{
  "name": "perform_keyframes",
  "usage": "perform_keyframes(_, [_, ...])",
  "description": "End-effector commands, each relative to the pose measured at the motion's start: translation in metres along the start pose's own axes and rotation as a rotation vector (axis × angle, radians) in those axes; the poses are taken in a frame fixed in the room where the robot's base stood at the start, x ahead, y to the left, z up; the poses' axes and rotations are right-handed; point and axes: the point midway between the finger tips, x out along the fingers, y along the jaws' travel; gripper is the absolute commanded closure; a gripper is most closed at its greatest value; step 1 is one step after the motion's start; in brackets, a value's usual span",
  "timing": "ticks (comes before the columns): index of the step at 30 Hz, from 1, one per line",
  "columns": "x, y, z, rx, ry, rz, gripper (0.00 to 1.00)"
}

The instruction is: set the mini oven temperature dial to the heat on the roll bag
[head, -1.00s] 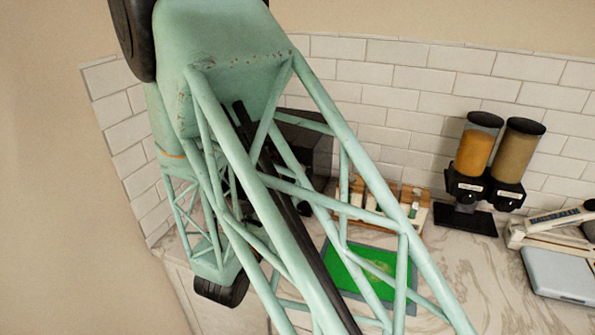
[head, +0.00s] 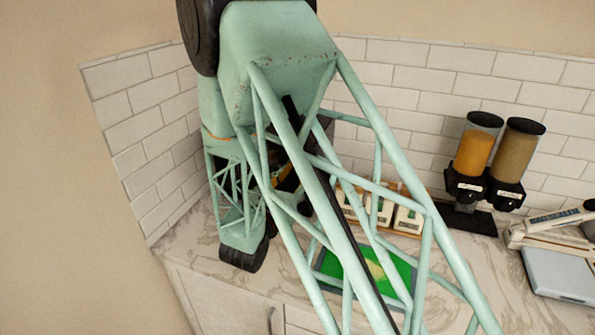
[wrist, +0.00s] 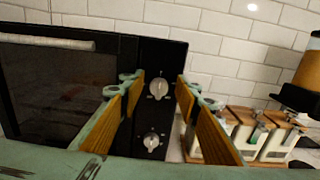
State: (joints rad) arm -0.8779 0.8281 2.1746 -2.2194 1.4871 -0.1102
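The mini oven (wrist: 50,90) is black, with a dark glass door at the left of the wrist view and a control panel at its right side. The panel has an upper silver dial (wrist: 159,89) and a lower silver dial (wrist: 151,141), both with pale marks around them too small to read. My gripper (wrist: 160,81) is open, its two wood-coloured finger pads on either side of the upper dial in the picture. I cannot tell the gap in depth, and nothing is held. In the head view my arm hides most of the oven. I cannot make out the roll bag.
White canisters with wooden lids (wrist: 270,140) stand right of the oven. A green mat (head: 370,268) lies on the marble counter. A twin dispenser (head: 490,165) and a grey-white appliance (head: 560,270) stand further right. A tiled wall (head: 150,120) closes the back and left.

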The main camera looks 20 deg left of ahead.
Motion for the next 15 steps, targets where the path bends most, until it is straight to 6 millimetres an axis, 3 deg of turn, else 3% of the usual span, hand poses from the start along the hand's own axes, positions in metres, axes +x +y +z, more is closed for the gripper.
perform_keyframes(8, [0.0003, 0.0002, -0.0002, 0.000, 0.000, 0.000, 0.70])
perform_keyframes(15, [0.0001, 0.0002, -0.0003, 0.000, 0.001, 0.001, 0.90])
